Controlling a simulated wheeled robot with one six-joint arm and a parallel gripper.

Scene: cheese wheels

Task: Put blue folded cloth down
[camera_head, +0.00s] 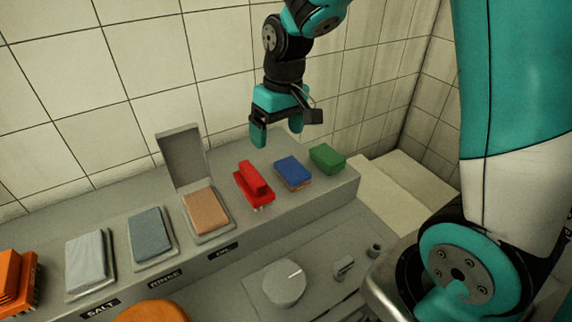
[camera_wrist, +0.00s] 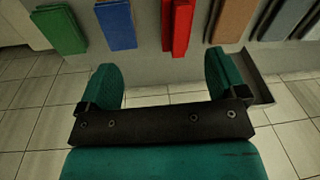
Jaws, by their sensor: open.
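A blue-grey folded cloth (camera_head: 150,234) lies flat on a shallow grey tray above the RINSE label, on the grey shelf. It also shows at the top right of the wrist view (camera_wrist: 280,18). My gripper (camera_head: 277,131) is open and empty, raised in front of the tiled wall, above and behind the red brush. Its two teal fingers are spread apart in the wrist view (camera_wrist: 163,78), with nothing between them. The gripper is well to the right of the cloth in the head view and apart from it.
A pale folded cloth (camera_head: 87,258) and a tan one (camera_head: 206,210) lie on either side. The tan one's tray has a raised lid (camera_head: 183,157). A red brush (camera_head: 252,182), blue block (camera_head: 293,172) and green block (camera_head: 327,157) stand right. An orange brush (camera_head: 14,282) is far left.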

